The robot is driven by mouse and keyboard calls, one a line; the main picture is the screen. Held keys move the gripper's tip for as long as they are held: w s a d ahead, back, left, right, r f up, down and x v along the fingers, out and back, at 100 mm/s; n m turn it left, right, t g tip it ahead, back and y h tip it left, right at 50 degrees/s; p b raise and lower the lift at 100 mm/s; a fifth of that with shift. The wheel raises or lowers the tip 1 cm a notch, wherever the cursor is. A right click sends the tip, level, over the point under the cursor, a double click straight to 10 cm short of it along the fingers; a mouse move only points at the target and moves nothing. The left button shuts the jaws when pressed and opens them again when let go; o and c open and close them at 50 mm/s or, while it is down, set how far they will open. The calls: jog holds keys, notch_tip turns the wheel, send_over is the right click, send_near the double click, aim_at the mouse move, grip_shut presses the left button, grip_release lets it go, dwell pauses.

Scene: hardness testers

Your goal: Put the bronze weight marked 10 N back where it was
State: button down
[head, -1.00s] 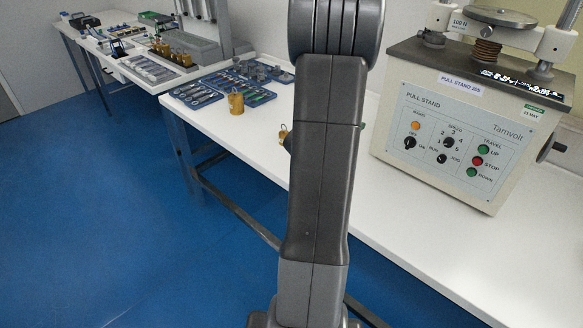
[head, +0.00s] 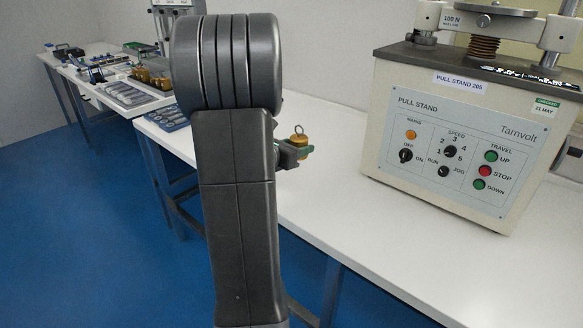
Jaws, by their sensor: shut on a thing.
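The bronze weight (head: 299,139), small and brassy with a ring on top, shows just right of my arm in the head view. My gripper (head: 297,150) is shut on it and holds it upright, apparently above the white bench (head: 330,195). My arm hides part of the gripper and the bench behind it. The 10 N marking is too small to read. Several other bronze weights (head: 150,77) stand on the farther bench at the upper left.
The large pull stand (head: 455,140) stands on the bench at the right. A blue tray (head: 165,118) lies at the bench's far left end, partly behind my arm. The bench in front of the pull stand is clear. Blue floor (head: 90,230) is open at the left.

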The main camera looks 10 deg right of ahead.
aim_at(297, 183)
jog(key=shift+f+b, duration=0.85)
jog(key=shift+f, duration=3.35)
jog(key=shift+f, duration=0.2)
jog(key=c, duration=0.7)
grip_release()
jog(key=shift+r, duration=0.2)
jog(key=p+v, duration=0.1)
jog(key=v, duration=1.1)
jog(key=shift+f, duration=0.1)
